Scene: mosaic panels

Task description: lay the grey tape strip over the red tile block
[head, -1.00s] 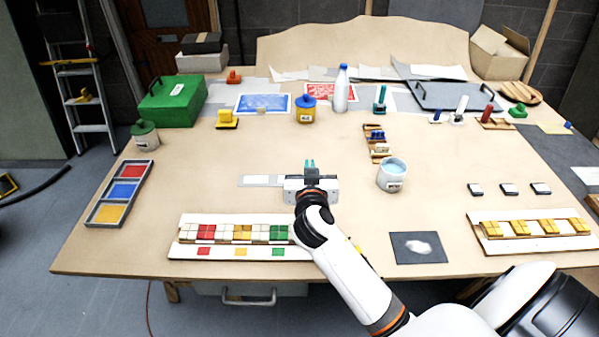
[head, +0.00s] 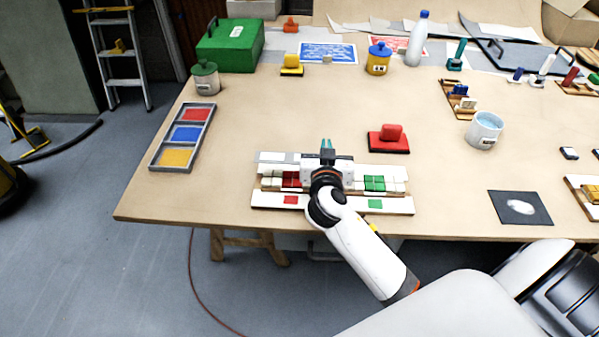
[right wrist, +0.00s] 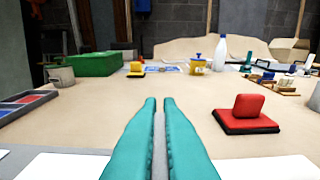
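My right gripper (head: 327,146) is over the back middle of a white mosaic panel (head: 262,203). Its teal fingers (right wrist: 159,130) are close together in the right wrist view, with a thin grey piece between them. The red tile block (head: 291,180) sits on the panel just left of the hand and looks shadowed. A green block (head: 375,183) is on the right. The hand hides the panel's middle. My left gripper is out of view.
A red stamp (head: 391,135) on a dark base stands just behind the panel, to the right of my fingers. A three-colour tray (head: 158,155) lies at left. A white cup (head: 486,130) and dark card (head: 500,200) are at right. Table between tray and panel is clear.

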